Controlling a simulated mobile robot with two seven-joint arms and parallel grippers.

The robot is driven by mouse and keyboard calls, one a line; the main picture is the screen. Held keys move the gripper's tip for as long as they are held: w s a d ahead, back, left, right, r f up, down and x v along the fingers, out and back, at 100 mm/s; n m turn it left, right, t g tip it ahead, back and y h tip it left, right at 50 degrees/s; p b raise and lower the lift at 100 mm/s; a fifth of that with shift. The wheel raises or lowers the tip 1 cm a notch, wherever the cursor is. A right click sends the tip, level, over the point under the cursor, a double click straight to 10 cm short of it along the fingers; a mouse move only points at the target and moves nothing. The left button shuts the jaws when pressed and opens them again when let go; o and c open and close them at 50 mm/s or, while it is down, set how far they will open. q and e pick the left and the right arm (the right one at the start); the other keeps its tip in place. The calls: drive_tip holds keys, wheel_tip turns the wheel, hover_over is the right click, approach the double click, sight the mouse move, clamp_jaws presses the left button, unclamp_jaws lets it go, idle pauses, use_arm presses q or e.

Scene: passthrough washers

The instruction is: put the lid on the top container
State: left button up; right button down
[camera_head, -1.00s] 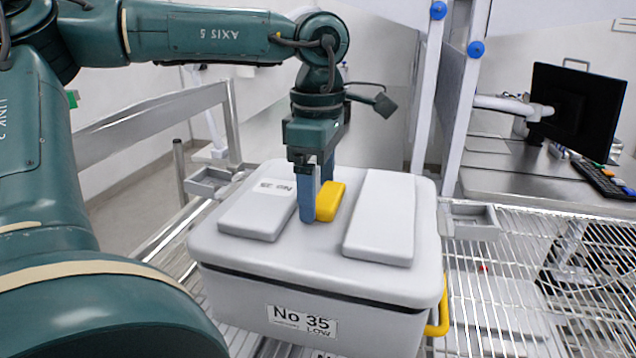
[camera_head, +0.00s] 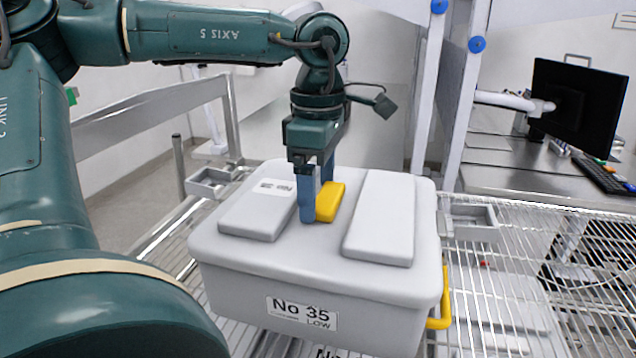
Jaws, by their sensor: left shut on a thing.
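The pale grey lid (camera_head: 290,263) has two raised pads and a yellow handle (camera_head: 330,203) between them. It lies over the grey top container (camera_head: 370,322), which carries a "No 35 Low" label. No dark gap shows between the lid's front edge and the container. My left gripper (camera_head: 309,205) points down from above with its blue fingers shut on the yellow handle. The handle is partly hidden by the fingers. My right gripper is not in view.
A wire rack (camera_head: 500,280) runs under and to the right of the container. Small metal trays (camera_head: 208,183) sit at its left and right (camera_head: 470,222). White posts (camera_head: 428,90) stand behind. A monitor (camera_head: 577,108) and keyboard (camera_head: 605,177) are on a bench at the back right.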

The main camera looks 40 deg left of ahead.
use_arm(q)
drive_tip(key=shift+f+b, duration=0.7)
idle(0.6)
idle(0.4)
drive_tip(key=o, duration=1.3)
drive_tip(key=shift+o, duration=0.8)
drive_tip(key=shift+f, duration=0.15)
drive_tip(key=shift+r, duration=0.2)
drive_tip(key=shift+r+p, duration=0.9)
drive_tip(key=shift+r, duration=0.1)
drive_tip(key=shift+r+p, duration=0.45)
drive_tip(key=shift+r, duration=2)
